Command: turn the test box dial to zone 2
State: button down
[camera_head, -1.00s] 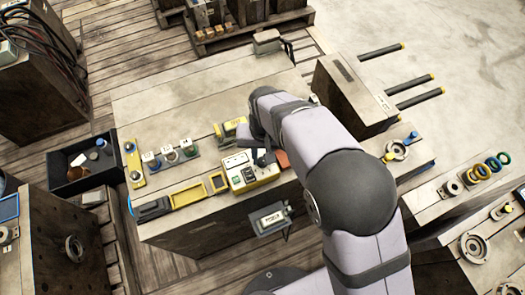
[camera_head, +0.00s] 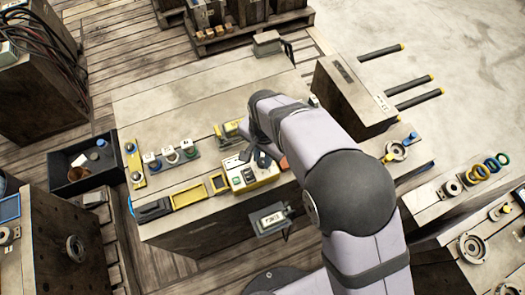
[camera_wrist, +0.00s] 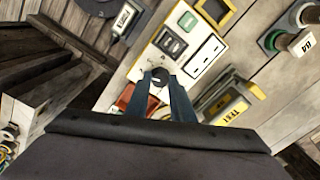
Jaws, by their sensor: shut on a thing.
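The test box (camera_head: 240,187) is a yellow box with a white top panel near the front edge of the bench. In the wrist view its panel (camera_wrist: 152,57) carries a dark rocker switch, sockets and a dark round dial (camera_wrist: 160,75) with a pale mark. My gripper (camera_wrist: 160,82) is shut on the dial, with one blue-grey finger on each side of it. The zone marks around the dial are too small or hidden to read. In the head view my gripper (camera_head: 262,159) is over the right part of the box, and the dial is hidden.
A yellow piece (camera_wrist: 228,107) labelled TEST lies close beside the box. A reddish block (camera_wrist: 139,98) is at the box's other side. Empty yellow frames (camera_head: 188,195) and several labelled knobs (camera_head: 170,155) stand to the left.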

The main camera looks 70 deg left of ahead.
aim_at(263, 161)
jog(key=shift+a+r, duration=0.1)
jog(key=c, duration=1.5)
grip_release()
jog(key=shift+c, duration=0.2)
jog(key=shift+w+r+b, duration=0.1)
jog(key=shift+r+b, duration=0.75)
jog(key=shift+r, duration=2.8)
